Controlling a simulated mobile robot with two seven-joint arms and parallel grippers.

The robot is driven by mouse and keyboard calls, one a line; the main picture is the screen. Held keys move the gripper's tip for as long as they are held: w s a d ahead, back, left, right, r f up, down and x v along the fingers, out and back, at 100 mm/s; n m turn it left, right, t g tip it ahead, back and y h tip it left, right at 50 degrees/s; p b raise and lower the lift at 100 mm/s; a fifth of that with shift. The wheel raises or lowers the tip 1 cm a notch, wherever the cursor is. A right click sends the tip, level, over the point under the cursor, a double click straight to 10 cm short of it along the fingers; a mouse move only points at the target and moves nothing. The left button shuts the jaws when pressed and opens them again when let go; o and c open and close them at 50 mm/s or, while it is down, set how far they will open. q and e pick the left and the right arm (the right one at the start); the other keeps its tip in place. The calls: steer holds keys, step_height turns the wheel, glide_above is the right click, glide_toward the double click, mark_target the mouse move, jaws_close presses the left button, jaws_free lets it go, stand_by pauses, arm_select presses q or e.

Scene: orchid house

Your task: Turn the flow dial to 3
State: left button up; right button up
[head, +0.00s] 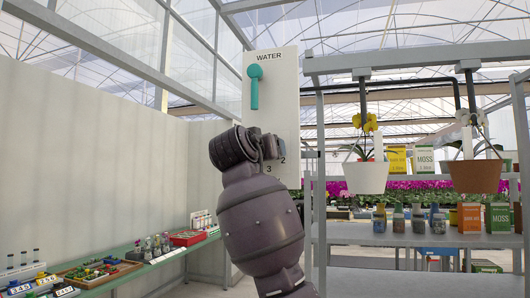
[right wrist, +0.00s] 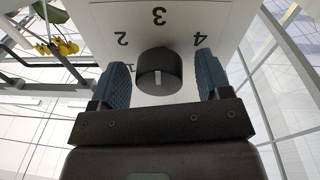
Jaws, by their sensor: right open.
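The flow dial (right wrist: 158,70) is a dark round knob on a white panel (head: 285,95) headed WATER. In the right wrist view the numbers 1, 2, 3 and 4 show around it, with the 3 above the dial in that picture. A short white line runs up and down on the knob's end; I cannot tell which end of it is the pointer. My right gripper (right wrist: 162,84) is open, with one finger on each side of the dial and a visible gap at each side. In the head view my right gripper (head: 266,147) and arm hide the dial. My left gripper is out of view.
A teal lever (head: 254,88) hangs down on the panel above my right gripper. To the right, a frame holds hanging orchid pots (head: 366,177) over a shelf (head: 415,235) with boxes. A green-edged bench (head: 125,268) with small items runs along the left wall.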

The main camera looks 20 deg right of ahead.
steer(key=r+b+v, duration=0.1)
steer(key=v, duration=0.9)
steer(key=shift+s+a+f, duration=0.25)
steer(key=shift+s+f, duration=0.1)
steer(key=shift+f, duration=0.15)
